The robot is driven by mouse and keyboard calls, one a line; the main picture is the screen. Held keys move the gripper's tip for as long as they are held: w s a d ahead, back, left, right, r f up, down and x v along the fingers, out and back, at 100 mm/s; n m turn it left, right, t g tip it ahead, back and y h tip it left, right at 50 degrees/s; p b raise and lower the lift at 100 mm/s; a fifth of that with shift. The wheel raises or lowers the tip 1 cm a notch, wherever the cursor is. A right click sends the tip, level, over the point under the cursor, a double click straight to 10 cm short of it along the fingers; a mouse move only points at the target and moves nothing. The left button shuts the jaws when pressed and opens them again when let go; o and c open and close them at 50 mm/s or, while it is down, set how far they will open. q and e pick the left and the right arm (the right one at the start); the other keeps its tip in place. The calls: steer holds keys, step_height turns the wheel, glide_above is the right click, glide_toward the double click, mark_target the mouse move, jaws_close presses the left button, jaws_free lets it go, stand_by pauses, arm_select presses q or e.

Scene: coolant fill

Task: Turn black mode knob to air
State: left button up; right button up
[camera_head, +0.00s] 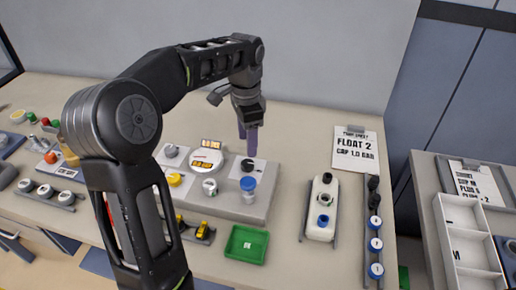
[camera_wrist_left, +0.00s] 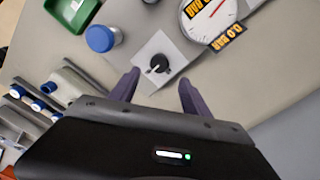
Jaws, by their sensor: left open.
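The black mode knob (camera_head: 247,165) stands on a pale square plate on the grey panel (camera_head: 262,205), right of the round gauge. In the left wrist view the knob (camera_wrist_left: 158,63) shows a white pointer mark; the plate's lettering is too small to read. My left gripper (camera_head: 248,140) points down just above and behind the knob in the head view. Its purple fingers are open, and in the left wrist view (camera_wrist_left: 160,78) the knob appears between and just beyond the fingertips, with no contact visible. My right gripper is not in view.
A gauge (camera_head: 206,159) and a 0.0 BAR display (camera_head: 211,143) sit left of the knob. A blue-capped part (camera_head: 248,184) stands close in front of it.

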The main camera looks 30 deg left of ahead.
mark_target(247, 163)
arm_select(q)
steer(key=shift+s+r, duration=0.15)
steer(key=shift+s, duration=0.1)
steer(key=shift+w+f, duration=0.1)
steer(key=shift+f, duration=0.25)
step_height(247, 163, down, 7)
steer(key=shift+f+p, duration=0.15)
steer(key=shift+p, duration=0.35)
steer(key=shift+c, duration=0.5)
jaws_close()
